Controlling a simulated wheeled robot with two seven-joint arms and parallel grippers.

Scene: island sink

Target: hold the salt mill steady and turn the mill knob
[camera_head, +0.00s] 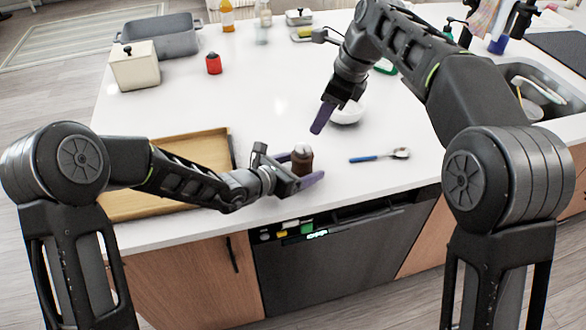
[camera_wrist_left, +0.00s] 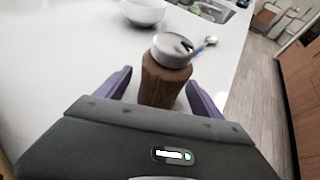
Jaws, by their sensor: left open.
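The salt mill (camera_head: 302,161) stands upright on the white counter near its front edge. In the left wrist view the mill (camera_wrist_left: 163,85) has a brown wooden body and a grey knob (camera_wrist_left: 172,48) on top. My left gripper (camera_head: 300,170) is low at the mill, with one purple finger on each side of it. In the left wrist view its fingers are open, with gaps beside the body. My right gripper (camera_head: 323,117) is above the counter, up and to the right of the mill, pointing down. Its purple fingers overlap in the view, so their opening is unclear.
A white bowl (camera_head: 348,114) is beside my right gripper. A blue-handled spoon (camera_head: 378,156) lies right of the mill. A wooden tray (camera_head: 213,145) is under my left arm. A red jar (camera_head: 213,64), a cream canister (camera_head: 135,68) and a grey bin (camera_head: 172,38) stand further back. The mid-counter is clear.

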